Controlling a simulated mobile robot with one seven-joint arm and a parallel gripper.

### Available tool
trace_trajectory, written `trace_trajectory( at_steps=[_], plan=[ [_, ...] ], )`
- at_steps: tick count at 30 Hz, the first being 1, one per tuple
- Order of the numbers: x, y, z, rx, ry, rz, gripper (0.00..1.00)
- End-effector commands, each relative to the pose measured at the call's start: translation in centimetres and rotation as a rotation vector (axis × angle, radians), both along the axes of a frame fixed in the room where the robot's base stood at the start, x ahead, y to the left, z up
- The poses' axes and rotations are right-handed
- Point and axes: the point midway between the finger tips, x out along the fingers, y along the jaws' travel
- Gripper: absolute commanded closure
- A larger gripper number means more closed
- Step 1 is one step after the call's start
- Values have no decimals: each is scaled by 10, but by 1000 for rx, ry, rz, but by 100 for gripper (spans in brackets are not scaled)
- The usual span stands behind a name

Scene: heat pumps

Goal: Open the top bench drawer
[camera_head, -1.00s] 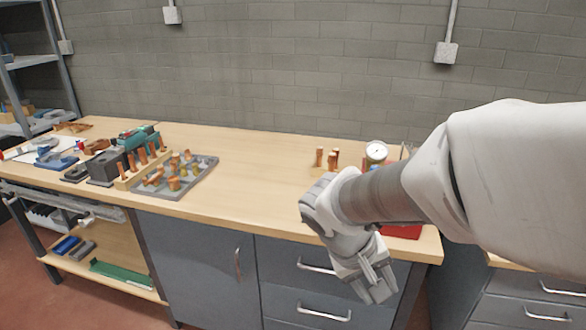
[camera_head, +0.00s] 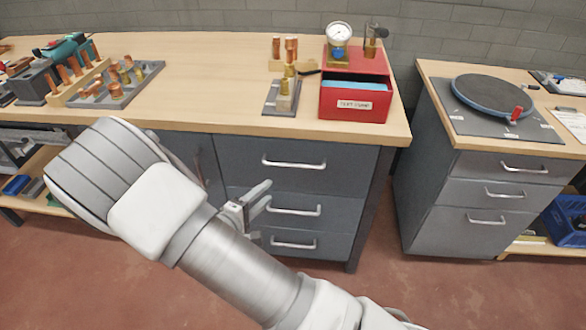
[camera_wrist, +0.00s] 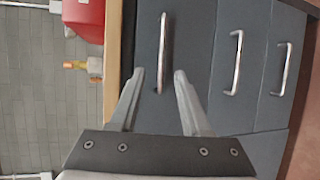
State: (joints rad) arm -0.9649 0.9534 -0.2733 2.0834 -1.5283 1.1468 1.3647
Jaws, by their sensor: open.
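The top bench drawer (camera_head: 300,168) is a grey front with a silver bar handle (camera_head: 293,163), under the wooden bench top. It looks shut, flush with the drawers below. My gripper (camera_head: 262,194) is open and empty in front of the drawer stack, low and left of the top handle in the head view. In the wrist view, which is turned sideways, the top handle (camera_wrist: 162,52) runs up and down ahead of my open gripper (camera_wrist: 158,78). The handle's near end lies between the two fingertips in the picture. I cannot tell whether they touch it.
Two lower drawers have handles (camera_head: 294,210) and (camera_head: 293,244). A red box (camera_head: 355,103) stands on the bench top's right corner. A grey cabinet (camera_head: 485,190) stands to the right across a floor gap. Copper fittings (camera_head: 108,80) lie at left.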

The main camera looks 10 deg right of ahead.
Motion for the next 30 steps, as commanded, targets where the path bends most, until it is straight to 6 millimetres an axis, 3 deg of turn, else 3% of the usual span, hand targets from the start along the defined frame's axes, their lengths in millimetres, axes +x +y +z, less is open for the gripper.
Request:
trace_trajectory(
  at_steps=[4,8,24,30],
  plan=[
    [4,6,-11,-15,-10,40,53],
    [14,-2,-14,-17,-11,40,53],
    [98,-76,-36,-16,-10,39,53],
    [121,-96,-41,-16,-9,39,53]
  ],
)
